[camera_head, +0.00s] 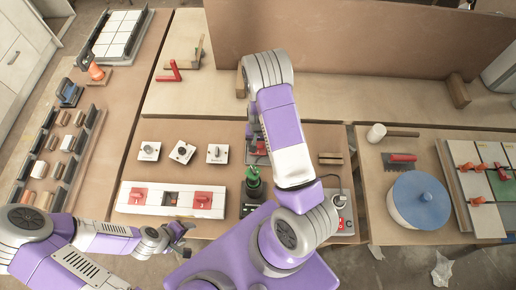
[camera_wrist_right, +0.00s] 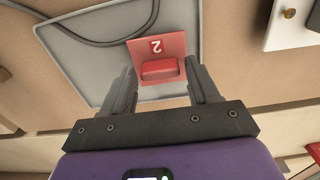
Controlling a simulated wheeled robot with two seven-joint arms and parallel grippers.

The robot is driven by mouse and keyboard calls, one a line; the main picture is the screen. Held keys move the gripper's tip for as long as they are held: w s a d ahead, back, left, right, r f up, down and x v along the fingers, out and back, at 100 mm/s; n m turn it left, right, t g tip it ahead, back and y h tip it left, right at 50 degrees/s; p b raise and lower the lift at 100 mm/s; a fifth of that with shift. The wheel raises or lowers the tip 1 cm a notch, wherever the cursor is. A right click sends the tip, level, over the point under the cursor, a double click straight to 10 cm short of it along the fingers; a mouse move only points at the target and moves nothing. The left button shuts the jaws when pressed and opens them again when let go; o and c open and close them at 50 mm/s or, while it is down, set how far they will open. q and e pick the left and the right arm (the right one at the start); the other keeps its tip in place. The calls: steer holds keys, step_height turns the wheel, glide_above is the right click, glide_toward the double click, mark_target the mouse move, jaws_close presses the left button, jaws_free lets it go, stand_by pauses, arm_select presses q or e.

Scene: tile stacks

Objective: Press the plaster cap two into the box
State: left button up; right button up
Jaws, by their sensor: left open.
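The red plaster cap two (camera_wrist_right: 172,45), a flat square marked "2" with a raised block grip, lies on a grey tray (camera_wrist_right: 85,62) in the right wrist view. My right gripper (camera_wrist_right: 161,68) is open, with its fingers on either side of the grip and visible gaps between. In the head view, part of the red cap (camera_head: 262,147) shows beside my right arm, which hides most of that gripper. The long white box (camera_head: 150,209) lies at the front of the middle table, with red caps at its left and right and a dark opening between. My left gripper (camera_head: 178,232) is open and empty near the table's front edge.
Several white square blocks with knobs (camera_head: 182,152) sit behind the box. A green-topped dark object (camera_head: 253,182) stands just right of the box. A wooden block (camera_head: 330,158) and a blue-lidded drum (camera_head: 420,200) are farther right. A cable (camera_wrist_right: 90,40) runs across the tray.

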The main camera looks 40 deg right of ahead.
mark_target(258, 144)
steer(key=c, duration=0.9)
arm_select(q)
steer(key=shift+r+p, duration=1.9)
arm_select(e)
steer(key=shift+r, duration=2.55)
